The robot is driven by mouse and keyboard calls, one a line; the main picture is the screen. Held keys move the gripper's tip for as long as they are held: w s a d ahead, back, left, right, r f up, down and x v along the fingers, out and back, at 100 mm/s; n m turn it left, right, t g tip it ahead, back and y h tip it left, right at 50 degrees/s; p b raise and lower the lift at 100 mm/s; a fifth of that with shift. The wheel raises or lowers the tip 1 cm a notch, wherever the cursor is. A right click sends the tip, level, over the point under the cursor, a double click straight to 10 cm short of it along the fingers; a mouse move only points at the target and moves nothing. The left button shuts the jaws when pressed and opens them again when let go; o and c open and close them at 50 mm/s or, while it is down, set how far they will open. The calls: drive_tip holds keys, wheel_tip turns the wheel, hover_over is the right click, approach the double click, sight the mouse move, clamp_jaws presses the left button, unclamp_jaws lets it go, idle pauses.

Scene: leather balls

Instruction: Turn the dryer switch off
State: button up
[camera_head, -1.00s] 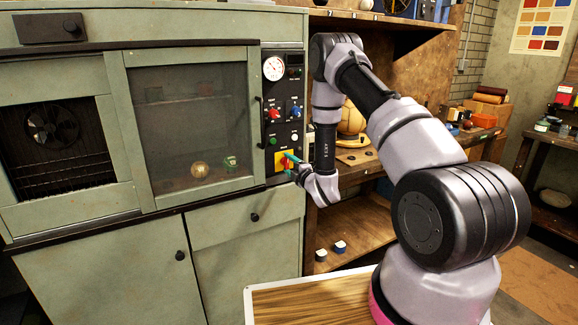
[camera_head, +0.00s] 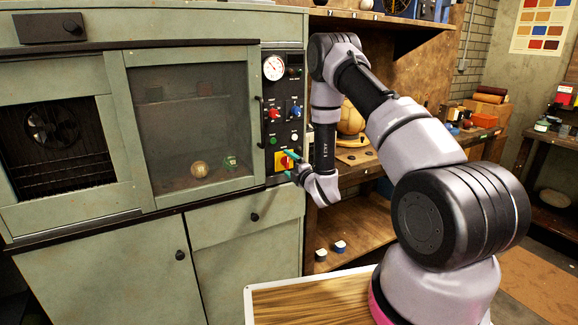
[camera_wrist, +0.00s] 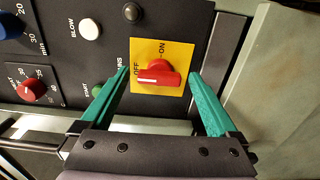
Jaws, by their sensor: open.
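The dryer switch (camera_wrist: 158,74) is a red rotary knob on a yellow plate (camera_wrist: 177,52) marked OFF and ON. The handle lies across the wrist picture, its white mark at the left end, near OFF. In the head view the switch (camera_head: 285,162) is low on the dark control panel and partly hidden by my gripper (camera_head: 291,160). In the wrist view my gripper (camera_wrist: 158,88) is open, with one green finger on each side of the knob and visible gaps between them. Nothing is held.
The control panel (camera_head: 284,92) also carries a gauge, coloured knobs and buttons, including a white BLOW button (camera_wrist: 90,29) and a red knob (camera_wrist: 31,89). The green dryer cabinet (camera_head: 90,225) stands left. A wooden shelf (camera_head: 350,228) lies right of the panel.

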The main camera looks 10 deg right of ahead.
drive_tip(key=v, duration=1)
drive_tip(key=shift+s, duration=0.4)
drive_tip(key=shift+d+r, duration=0.1)
drive_tip(key=w+d+r+m+h, duration=0.3)
drive_tip(key=w+d+r+m, duration=0.15)
drive_tip(key=r, duration=0.35)
drive_tip(key=s+d+r+m+g+h, duration=0.2)
drive_tip(key=r+m, duration=0.3)
drive_tip(key=r, duration=0.3)
drive_tip(key=s+d+r+m+g+h, duration=0.1)
drive_tip(key=s+r+m+g, duration=0.1)
drive_tip(key=r+m, duration=0.5)
drive_tip(key=s+a+r+m+g, duration=0.1)
drive_tip(key=s+r+m+g, duration=0.1)
drive_tip(key=s, duration=0.8)
drive_tip(key=s+a+r+m+g+y, duration=0.1)
drive_tip(key=s+r+m, duration=0.3)
drive_tip(key=s, duration=0.6)
drive_tip(key=s+a+r+m+g+y, duration=0.1)
drive_tip(key=s+a+r+m+g, duration=0.2)
drive_tip(key=s+r, duration=0.3)
drive_tip(key=s, duration=0.4)
drive_tip(key=shift+s, duration=0.3)
